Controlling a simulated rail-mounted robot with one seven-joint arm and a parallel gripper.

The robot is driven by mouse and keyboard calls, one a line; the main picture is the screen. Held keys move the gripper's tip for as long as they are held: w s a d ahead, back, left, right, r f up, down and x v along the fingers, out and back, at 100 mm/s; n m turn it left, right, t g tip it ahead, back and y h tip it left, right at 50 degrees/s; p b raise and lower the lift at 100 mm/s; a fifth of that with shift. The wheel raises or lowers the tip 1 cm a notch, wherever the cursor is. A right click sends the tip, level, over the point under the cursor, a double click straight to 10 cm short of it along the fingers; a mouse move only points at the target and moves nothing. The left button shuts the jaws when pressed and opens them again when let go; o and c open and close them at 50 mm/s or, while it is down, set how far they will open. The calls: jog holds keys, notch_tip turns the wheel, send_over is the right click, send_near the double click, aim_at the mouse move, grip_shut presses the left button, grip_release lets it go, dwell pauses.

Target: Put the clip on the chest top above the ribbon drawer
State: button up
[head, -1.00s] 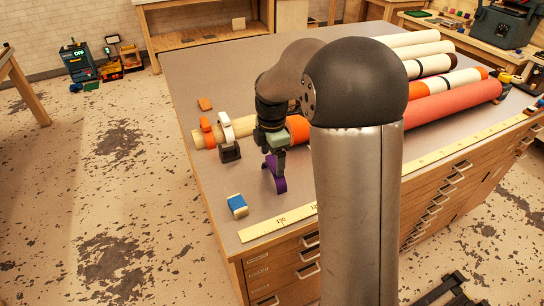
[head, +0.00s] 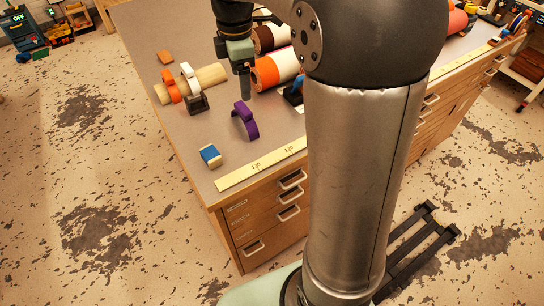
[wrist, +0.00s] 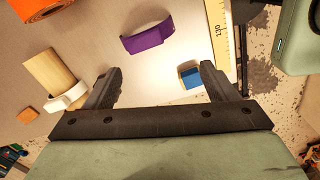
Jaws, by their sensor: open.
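A purple C-shaped clip (head: 245,121) rests on the grey chest top (head: 188,131), close behind the yellow ruler strip, and stands apart from my gripper. It also shows in the wrist view (wrist: 147,34), beyond my fingertips. My gripper (head: 245,92) is above the chest top, just behind the clip in the head view. Its two fingers are spread and empty in the wrist view (wrist: 160,84). Labelled drawers (head: 263,212) are in the chest front below the clip's side. Their labels are too small to read, so I cannot tell which is the ribbon drawer.
A blue and cream block (head: 210,155) lies left of the clip, near the ruler (head: 262,165). Bare top surrounds the clip.

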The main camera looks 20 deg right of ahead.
jog(key=s+f+m, duration=0.5)
jog(key=s+m, duration=0.3)
jog(key=s, duration=0.3)
jog(key=s+f+m, duration=0.4)
jog(key=s+m, duration=0.5)
jog(key=s, duration=0.3)
jog(key=shift+s+a+f+t, duration=0.3)
jog(key=shift+f, duration=0.05)
